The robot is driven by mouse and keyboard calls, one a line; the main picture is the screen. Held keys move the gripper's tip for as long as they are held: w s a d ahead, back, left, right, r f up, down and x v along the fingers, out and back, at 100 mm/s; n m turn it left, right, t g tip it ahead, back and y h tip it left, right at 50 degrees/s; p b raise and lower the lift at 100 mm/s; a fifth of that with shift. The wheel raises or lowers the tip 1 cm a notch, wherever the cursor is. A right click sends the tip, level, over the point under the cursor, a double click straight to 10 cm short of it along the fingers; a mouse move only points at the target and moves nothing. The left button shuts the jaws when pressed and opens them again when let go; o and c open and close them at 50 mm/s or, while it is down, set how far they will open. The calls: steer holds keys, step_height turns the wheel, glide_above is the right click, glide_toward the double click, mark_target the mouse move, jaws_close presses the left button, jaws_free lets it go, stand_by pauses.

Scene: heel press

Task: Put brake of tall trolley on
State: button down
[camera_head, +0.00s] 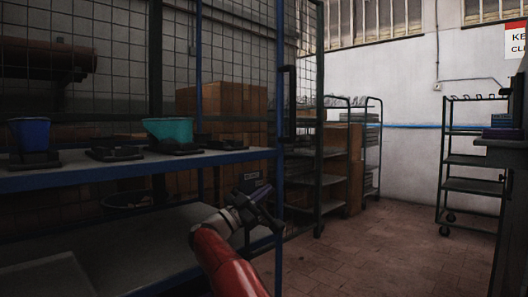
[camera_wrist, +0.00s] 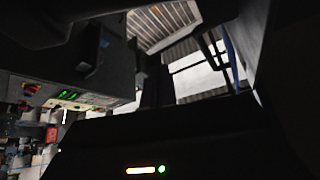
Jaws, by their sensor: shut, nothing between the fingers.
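In the head view, a dark open-shelved trolley (camera_head: 474,160) stands upright on casters at the right, by the white wall. A lower caster (camera_head: 445,230) shows at its near left corner, but I cannot make out a brake on it. Another tall open-frame trolley (camera_head: 372,150) stands further back in the middle, its foot partly hidden. I cannot tell which of them is the tall trolley. My gripper (camera_head: 262,207) is shut and empty at the end of my red arm, in front of the blue rack's post and well apart from both trolleys. The wrist view shows no trolley clearly.
A blue rack (camera_head: 150,168) fills the left, with a blue bin (camera_head: 30,134) and a teal bin (camera_head: 168,130) on it. A dark mesh door (camera_head: 302,120) stands beside it. The tiled floor (camera_head: 375,250) is clear. The wrist view shows a machine with lit controls (camera_wrist: 68,95).

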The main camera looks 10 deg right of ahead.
step_height(320, 180, up, 12)
steer(key=p, duration=0.4)
steer(key=shift+r, duration=0.1)
